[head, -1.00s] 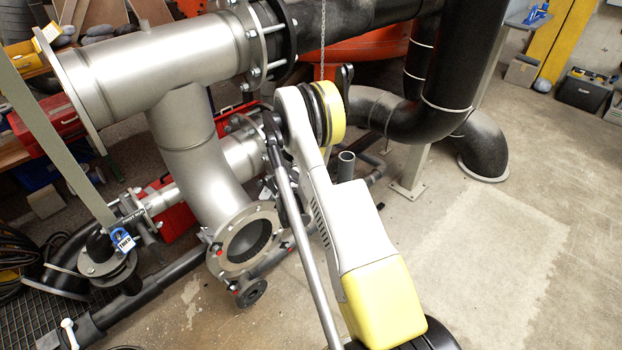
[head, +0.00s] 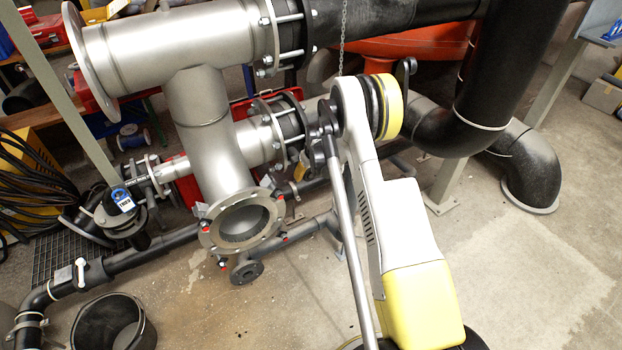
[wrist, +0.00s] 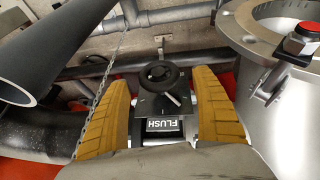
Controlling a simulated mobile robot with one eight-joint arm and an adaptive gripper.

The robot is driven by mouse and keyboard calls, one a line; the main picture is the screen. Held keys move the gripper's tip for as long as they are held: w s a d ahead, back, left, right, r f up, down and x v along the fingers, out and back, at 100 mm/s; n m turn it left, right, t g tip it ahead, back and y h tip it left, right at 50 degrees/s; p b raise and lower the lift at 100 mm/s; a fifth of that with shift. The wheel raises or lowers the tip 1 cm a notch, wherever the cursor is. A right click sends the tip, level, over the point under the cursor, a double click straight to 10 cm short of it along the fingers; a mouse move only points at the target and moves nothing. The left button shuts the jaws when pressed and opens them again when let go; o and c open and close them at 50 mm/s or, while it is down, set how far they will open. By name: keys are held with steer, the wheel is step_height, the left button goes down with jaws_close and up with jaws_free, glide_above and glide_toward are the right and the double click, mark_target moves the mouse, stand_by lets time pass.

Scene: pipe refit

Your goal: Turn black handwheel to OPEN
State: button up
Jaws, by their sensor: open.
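The black handwheel (wrist: 163,74) shows in the wrist view, beyond a dark plate with a label reading FLUSH (wrist: 168,125). A small light pointer or lever lies beside its hub. My gripper (wrist: 162,82) is open, with one yellow finger on each side of the wheel in the picture. I cannot tell whether the fingers are level with the wheel or short of it, and no contact is clear. In the head view my arm covers the area, and neither my gripper nor this handwheel can be made out.
A dark pipe (wrist: 70,45) and a hanging chain (wrist: 106,68) are left of my gripper in the wrist view. A metal flange with a red-topped part (wrist: 308,32) is close on the right.

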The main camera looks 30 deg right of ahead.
mark_target(310, 174)
steer(key=shift+b+x, duration=0.55)
steer(key=shift+x, duration=1.4)
steer(key=shift+d, duration=0.1)
steer(key=c, duration=1.2)
steer(key=shift+o, duration=0.2)
steer(key=shift+h, duration=0.3)
steer(key=n+h, duration=0.1)
steer(key=h, duration=0.2)
steer(key=shift+n+t+h, duration=0.5)
steer(key=shift+h, duration=2.1)
steer(key=shift+d, duration=0.1)
